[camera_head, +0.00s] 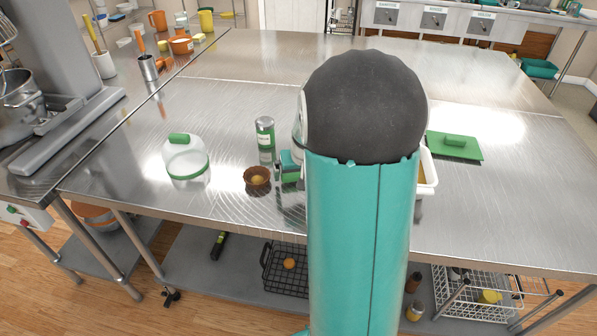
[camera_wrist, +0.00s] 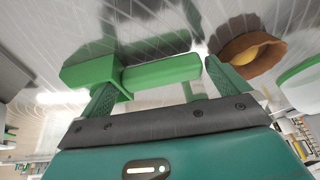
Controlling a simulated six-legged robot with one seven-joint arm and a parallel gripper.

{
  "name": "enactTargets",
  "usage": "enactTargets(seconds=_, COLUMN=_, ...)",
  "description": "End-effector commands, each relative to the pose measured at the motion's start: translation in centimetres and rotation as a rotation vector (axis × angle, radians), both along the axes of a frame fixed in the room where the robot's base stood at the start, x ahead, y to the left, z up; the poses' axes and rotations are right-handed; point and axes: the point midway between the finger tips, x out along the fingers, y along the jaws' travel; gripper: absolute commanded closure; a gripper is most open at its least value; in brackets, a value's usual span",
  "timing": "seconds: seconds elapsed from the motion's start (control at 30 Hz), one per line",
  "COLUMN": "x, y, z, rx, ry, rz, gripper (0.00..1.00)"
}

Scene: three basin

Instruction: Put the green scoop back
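The green scoop (camera_wrist: 160,73) shows in the wrist view, with a blocky part at the left and a straight bar running right. My gripper (camera_wrist: 165,82) has its two dark green fingers wide apart, one near the blocky part and one near the bar's right end. I see no clear grip on the scoop, and contact is hard to judge. In the head view my arm covers much of the table middle, and my gripper (camera_head: 290,168) shows only partly, low over the steel table just right of a brown bowl (camera_head: 257,178). The scoop is not clear there.
The table's right side is clear.

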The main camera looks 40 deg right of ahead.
Motion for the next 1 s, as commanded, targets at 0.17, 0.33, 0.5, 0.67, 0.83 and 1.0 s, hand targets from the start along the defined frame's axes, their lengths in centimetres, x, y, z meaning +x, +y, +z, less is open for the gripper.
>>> enactTargets(seconds=0.17, x=0.0, y=0.0, z=0.1, rx=0.000, ry=-0.001, rz=0.000, gripper=0.00)
enactTargets(seconds=0.33, x=-0.3, y=0.1, z=1.4, rx=-0.001, ry=-0.003, rz=0.000, gripper=0.00)
enactTargets(seconds=0.5, x=-1.5, y=0.6, z=4.3, rx=-0.004, ry=-0.005, rz=0.002, gripper=0.00)
enactTargets(seconds=0.67, x=-2.8, y=1.2, z=7.6, rx=-0.003, ry=-0.005, rz=0.000, gripper=0.00)
enactTargets(seconds=0.83, x=-3.8, y=1.6, z=10.2, rx=-0.002, ry=-0.004, rz=0.000, gripper=0.00)
enactTargets(seconds=1.0, x=-4.3, y=1.8, z=11.3, rx=-0.001, ry=-0.002, rz=0.000, gripper=0.00)
